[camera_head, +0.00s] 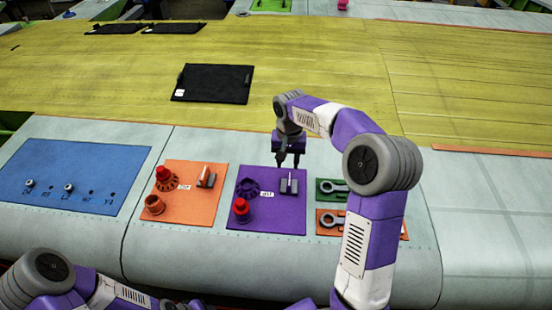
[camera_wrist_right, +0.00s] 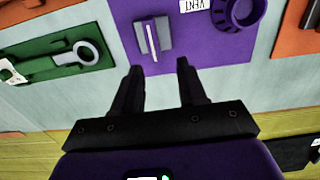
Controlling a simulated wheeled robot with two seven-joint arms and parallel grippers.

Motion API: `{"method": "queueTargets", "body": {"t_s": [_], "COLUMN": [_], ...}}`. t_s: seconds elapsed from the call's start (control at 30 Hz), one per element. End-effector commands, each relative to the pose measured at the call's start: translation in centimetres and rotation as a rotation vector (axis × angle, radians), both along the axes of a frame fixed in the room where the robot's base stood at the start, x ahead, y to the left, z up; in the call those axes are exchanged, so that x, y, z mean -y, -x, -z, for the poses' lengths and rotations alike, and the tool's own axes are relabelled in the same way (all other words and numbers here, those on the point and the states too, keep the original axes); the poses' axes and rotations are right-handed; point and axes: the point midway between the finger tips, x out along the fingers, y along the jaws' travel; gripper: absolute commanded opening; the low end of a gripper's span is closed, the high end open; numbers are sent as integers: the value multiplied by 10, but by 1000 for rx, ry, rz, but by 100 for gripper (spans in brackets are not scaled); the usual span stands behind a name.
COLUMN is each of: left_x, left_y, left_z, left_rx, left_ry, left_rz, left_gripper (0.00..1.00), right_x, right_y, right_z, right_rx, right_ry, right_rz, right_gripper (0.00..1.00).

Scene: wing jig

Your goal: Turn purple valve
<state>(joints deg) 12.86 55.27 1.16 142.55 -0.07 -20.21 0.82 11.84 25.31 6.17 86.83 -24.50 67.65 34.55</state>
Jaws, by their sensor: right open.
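The purple panel (camera_head: 285,222) lies on the pale wing surface. It carries a dark purple round valve wheel (camera_head: 248,187), a red knob (camera_head: 241,208) and a grey block with a pale upright lever (camera_head: 289,186). My right gripper (camera_head: 288,164) is open and empty at the panel's far edge, just behind the lever and apart from it. In the right wrist view the open fingers (camera_wrist_right: 160,67) point toward the lever block (camera_wrist_right: 152,39). The purple wheel shows beside a "VENT" label at that view's top edge (camera_wrist_right: 240,10). My left arm shows at the bottom left, but its gripper cannot be made out.
An orange panel (camera_head: 209,208) with a red knob and a lever lies left of the purple one. Green (camera_head: 326,197) and orange (camera_head: 322,231) plates with ring-ended tools lie right, partly behind my right arm. A blue panel (camera_head: 60,195) is far left. A black mat (camera_head: 215,83) lies behind.

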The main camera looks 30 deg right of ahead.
Motion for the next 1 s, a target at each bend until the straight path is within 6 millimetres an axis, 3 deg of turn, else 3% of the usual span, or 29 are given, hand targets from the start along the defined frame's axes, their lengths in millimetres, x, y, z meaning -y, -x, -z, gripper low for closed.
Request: {"method": "queueTargets", "body": {"t_s": [0.5,0.87,1.0], "left_x": [0,0,0], "left_y": [1,1,1], "left_z": [-3,-3,-3], "left_rx": [-3,-3,-3], "left_ry": [1,1,1], "left_rz": [0,0,0], "left_gripper": [43,43,43], "right_x": [0,0,0], "right_y": [2,1,1], "right_z": [67,74,74], "right_rx": [-2,0,0], "right_ry": [0,0,0], "right_rz": [0,0,0], "right_gripper": [42,42,23]}}
